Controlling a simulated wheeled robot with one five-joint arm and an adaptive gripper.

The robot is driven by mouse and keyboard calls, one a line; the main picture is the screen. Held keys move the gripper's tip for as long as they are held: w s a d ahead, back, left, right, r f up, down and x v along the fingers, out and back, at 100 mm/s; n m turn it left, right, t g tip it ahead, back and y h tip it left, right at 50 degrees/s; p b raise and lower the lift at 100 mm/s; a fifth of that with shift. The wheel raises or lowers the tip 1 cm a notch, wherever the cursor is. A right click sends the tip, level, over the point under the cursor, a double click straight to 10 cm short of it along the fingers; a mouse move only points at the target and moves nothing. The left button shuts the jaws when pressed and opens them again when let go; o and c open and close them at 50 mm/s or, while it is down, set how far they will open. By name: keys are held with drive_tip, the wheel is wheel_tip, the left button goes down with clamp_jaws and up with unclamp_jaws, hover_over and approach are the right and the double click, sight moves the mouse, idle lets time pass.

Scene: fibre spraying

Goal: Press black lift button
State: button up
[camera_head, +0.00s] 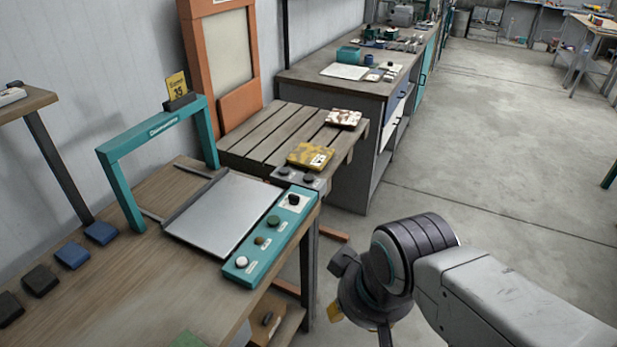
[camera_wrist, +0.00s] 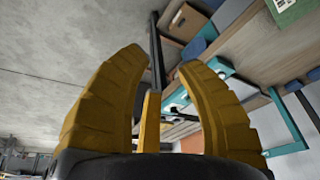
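A teal control panel (camera_head: 270,238) lies along the right edge of the wooden workbench in the head view. At its far end is a black knob-like button (camera_head: 294,200) on a white label. A green button (camera_head: 273,221), a brownish button (camera_head: 260,240) and a white button (camera_head: 242,262) follow toward the near end. The labels are too small to read. My gripper (camera_head: 361,312) hangs to the right of the bench, apart from the panel. In the wrist view its yellow fingers (camera_wrist: 160,62) are spread with nothing between them. The panel is partly hidden there by a finger.
A small grey box (camera_head: 297,178) with two dark buttons sits beyond the panel. A slatted table (camera_head: 275,130) holds two patterned samples. The floor (camera_head: 500,150) at the right is clear.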

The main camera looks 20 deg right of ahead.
clamp_jaws()
drive_tip(key=c, duration=0.5)
unclamp_jaws()
idle(0.4)
